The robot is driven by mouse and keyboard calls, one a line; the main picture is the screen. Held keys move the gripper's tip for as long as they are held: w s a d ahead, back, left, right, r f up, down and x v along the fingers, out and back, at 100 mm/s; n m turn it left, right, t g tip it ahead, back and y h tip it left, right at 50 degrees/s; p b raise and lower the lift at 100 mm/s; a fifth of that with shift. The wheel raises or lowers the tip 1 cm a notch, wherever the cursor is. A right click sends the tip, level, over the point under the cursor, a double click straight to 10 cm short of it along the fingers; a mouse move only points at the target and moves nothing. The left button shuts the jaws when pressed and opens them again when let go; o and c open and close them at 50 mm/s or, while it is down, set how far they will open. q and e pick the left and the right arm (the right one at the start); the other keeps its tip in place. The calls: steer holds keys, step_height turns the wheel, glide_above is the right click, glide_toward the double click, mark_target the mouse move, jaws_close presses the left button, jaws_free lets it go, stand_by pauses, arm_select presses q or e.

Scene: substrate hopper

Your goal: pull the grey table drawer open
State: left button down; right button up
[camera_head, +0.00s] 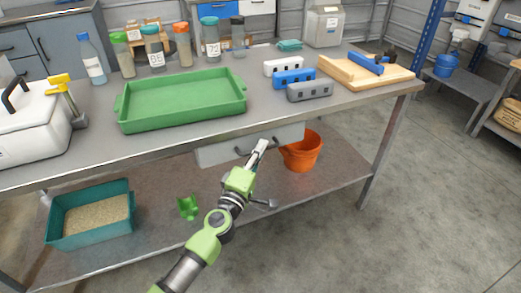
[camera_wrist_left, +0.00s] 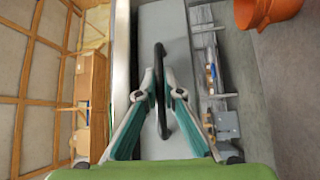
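The grey table drawer (camera_head: 218,153) hangs under the workbench top, and its plain front also shows in the left wrist view (camera_wrist_left: 177,40). I see no clear opening above its front. Its dark bar handle (camera_head: 282,139) runs along the front and shows upright in the left wrist view (camera_wrist_left: 161,58). My left gripper (camera_head: 261,145) is at the middle of the handle. In the left wrist view its two fingertips (camera_wrist_left: 160,82) are close together, one on each side of the bar, and appear to grip it. My right gripper is not in view.
The workbench (camera_head: 330,108) carries a green tray (camera_head: 180,115), bottles and a wooden board (camera_head: 395,77). On the lower shelf, an orange bucket (camera_head: 302,153) stands right of my gripper. A green item (camera_head: 187,207) and a teal bin (camera_head: 62,235) sit left. The floor in front is clear.

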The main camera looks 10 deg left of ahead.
arm_select(q)
steer(key=s+d+p, duration=0.1)
steer(key=s+d, duration=0.5)
steer(key=s, duration=0.4)
steer(key=s+d+p, duration=0.2)
steer(key=s+d, duration=0.4)
steer(key=s, duration=0.4)
steer(key=shift+p, duration=0.3)
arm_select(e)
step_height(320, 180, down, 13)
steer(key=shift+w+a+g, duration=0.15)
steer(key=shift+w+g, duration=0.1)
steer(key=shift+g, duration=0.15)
arm_select(q)
steer(key=c, duration=2.4)
jaws_free()
steer(key=shift+c, duration=0.2)
steer(key=v, duration=1.2)
